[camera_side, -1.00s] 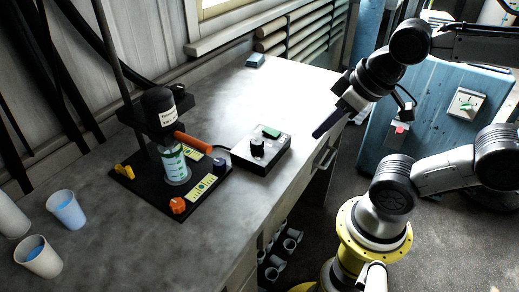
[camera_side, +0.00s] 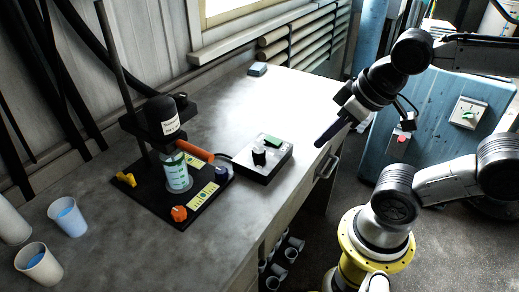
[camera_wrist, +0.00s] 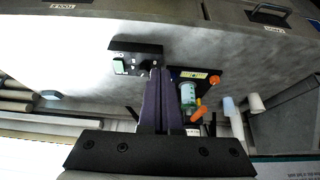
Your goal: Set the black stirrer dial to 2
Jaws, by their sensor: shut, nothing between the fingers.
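A black dial (camera_side: 259,156) stands on the top of a small control box (camera_side: 280,165) on the bench. The dial's setting is too small to read. My gripper (camera_side: 320,143) is shut and empty, above the bench's right edge, to the right of the box and apart from it. In the wrist view the purple fingers of my gripper (camera_wrist: 160,75) point toward the box (camera_wrist: 148,46), and partly cover the area around the dial.
A green switch (camera_side: 273,141) is on the box. Left of it, a black plate holds the stand, a jar (camera_side: 177,172), an orange knob (camera_side: 179,214) and a dark blue knob (camera_side: 221,174). Cups (camera_side: 67,216) stand at the left.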

